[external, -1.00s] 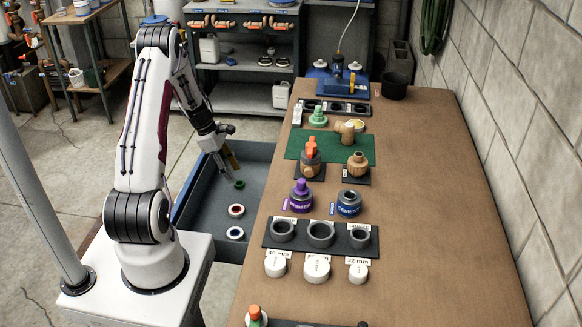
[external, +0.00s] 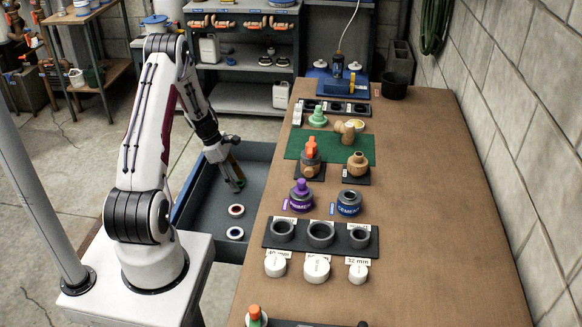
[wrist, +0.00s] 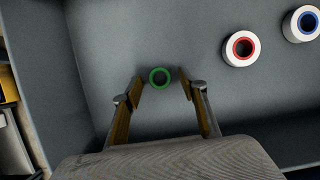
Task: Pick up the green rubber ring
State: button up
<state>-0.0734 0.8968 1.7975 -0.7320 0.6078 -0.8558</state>
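The green rubber ring (wrist: 159,78) lies on the floor of the grey-blue bin (wrist: 105,45), seen in the wrist view just beyond and between my fingertips. My gripper (wrist: 160,88) is open, its two fingers spread to either side of the ring with gaps between. In the external view my gripper (external: 236,186) reaches down into the bin (external: 262,152) and hides the green ring.
A white roll with a red core (wrist: 241,48) and one with a blue core (wrist: 301,24) lie in the bin, to the right of the ring in the wrist view. The bin walls surround my gripper. The brown workbench (external: 440,200) stands right of the bin, holding fittings and cans.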

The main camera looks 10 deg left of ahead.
jog(key=c, duration=0.7)
jog(key=shift+o, duration=0.2)
jog(key=shift+s+r, duration=0.1)
jog(key=shift+r, duration=0.1)
jog(key=shift+r, duration=0.8)
notch_tip(320, 180, up, 5)
jog(key=s+d, duration=0.2)
jog(key=s, duration=1.7)
jog(key=shift+s+d, duration=0.2)
jog(key=shift+s, duration=0.1)
